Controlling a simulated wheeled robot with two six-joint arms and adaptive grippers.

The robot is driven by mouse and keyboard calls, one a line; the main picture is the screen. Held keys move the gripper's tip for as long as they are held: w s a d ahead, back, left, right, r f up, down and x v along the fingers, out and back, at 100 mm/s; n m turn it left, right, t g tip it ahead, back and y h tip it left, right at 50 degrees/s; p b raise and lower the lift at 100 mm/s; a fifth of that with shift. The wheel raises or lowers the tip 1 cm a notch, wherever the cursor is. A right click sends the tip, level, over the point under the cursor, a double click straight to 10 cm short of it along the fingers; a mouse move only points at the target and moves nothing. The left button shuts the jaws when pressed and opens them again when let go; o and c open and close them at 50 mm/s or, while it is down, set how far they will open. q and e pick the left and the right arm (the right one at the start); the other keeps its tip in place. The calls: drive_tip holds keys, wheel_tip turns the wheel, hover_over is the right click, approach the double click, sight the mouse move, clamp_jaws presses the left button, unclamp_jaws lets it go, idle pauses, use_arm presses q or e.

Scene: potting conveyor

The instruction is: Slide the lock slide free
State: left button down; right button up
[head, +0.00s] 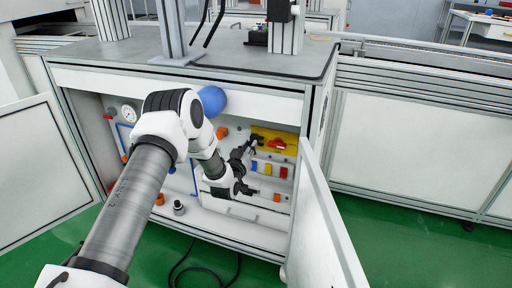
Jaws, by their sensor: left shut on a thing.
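A yellow plate (289,138) with a red handle (278,144) is mounted on the back panel inside the open cabinet. My left gripper (251,148) reaches into the cabinet and is shut at the left end of the yellow plate, where the lock slide appears to be. The dark fingers cover most of the part they hold, so its shape and how far it has slid cannot be told. My right gripper is not in view.
Blue, yellow and red blocks (268,170) sit just below the plate. A pressure gauge (129,113) and blue tubing are at the left inside. The open right door (325,225) stands close to the right of the gripper. A black cable lies on the green floor.

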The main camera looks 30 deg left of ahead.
use_arm(q)
drive_tip(key=shift+a, duration=0.2)
drive_tip(key=c, duration=1.2)
unclamp_jaws()
drive_tip(key=shift+o, duration=0.9)
drive_tip(key=shift+s+a, duration=0.1)
drive_tip(key=shift+a, duration=0.05)
drive_tip(key=v, duration=1.2)
